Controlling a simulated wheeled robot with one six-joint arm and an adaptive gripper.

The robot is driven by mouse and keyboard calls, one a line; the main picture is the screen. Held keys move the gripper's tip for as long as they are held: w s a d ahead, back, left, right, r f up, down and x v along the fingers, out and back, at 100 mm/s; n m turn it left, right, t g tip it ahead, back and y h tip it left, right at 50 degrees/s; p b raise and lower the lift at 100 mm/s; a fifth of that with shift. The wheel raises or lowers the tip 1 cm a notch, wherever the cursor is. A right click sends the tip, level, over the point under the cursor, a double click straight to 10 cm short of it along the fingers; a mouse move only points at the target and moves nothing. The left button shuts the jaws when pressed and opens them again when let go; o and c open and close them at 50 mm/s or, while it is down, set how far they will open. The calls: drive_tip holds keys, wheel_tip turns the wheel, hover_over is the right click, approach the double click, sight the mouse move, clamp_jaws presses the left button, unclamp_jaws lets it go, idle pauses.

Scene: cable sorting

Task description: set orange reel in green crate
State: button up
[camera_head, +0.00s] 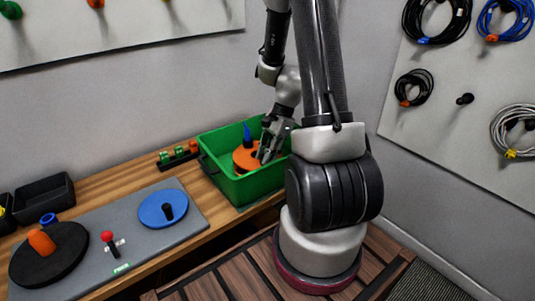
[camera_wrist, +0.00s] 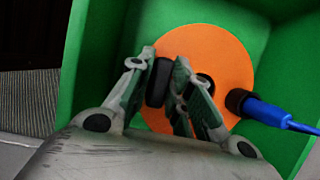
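The orange reel (camera_head: 244,161) lies inside the green crate (camera_head: 236,193), near the crate's floor. In the wrist view the orange reel (camera_wrist: 230,62) fills the middle, with green crate walls (camera_wrist: 92,70) around it. My gripper (camera_head: 265,152) reaches down into the crate over the reel. In the wrist view my gripper (camera_wrist: 163,80) has its fingers close together on either side of a black upright part, which looks like the reel's peg. The right finger partly hides the reel's dark centre. I cannot tell whether the reel touches the floor.
A blue reel (camera_head: 157,211) and a black reel with an orange peg (camera_head: 62,262) lie on the grey mat (camera_head: 135,275). Dark bins (camera_head: 45,198) stand at left. Cable coils hang on the wall.

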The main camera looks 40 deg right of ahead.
drive_tip(key=shift+o, duration=1)
drive_tip(key=v, duration=1.2)
drive_tip(key=s+a+r+n+t+h, duration=0.2)
drive_tip(key=s+a+r+n, duration=0.3)
drive_tip(key=s+r+n, duration=0.2)
drive_tip(key=s+a+r+n+t+h, duration=0.2)
drive_tip(key=s+a+r+n, duration=0.3)
drive_tip(key=n, duration=0.6)
drive_tip(key=shift+s+r+h, duration=0.3)
drive_tip(key=shift+s+r, duration=0.7)
drive_tip(key=shift+r, duration=0.65)
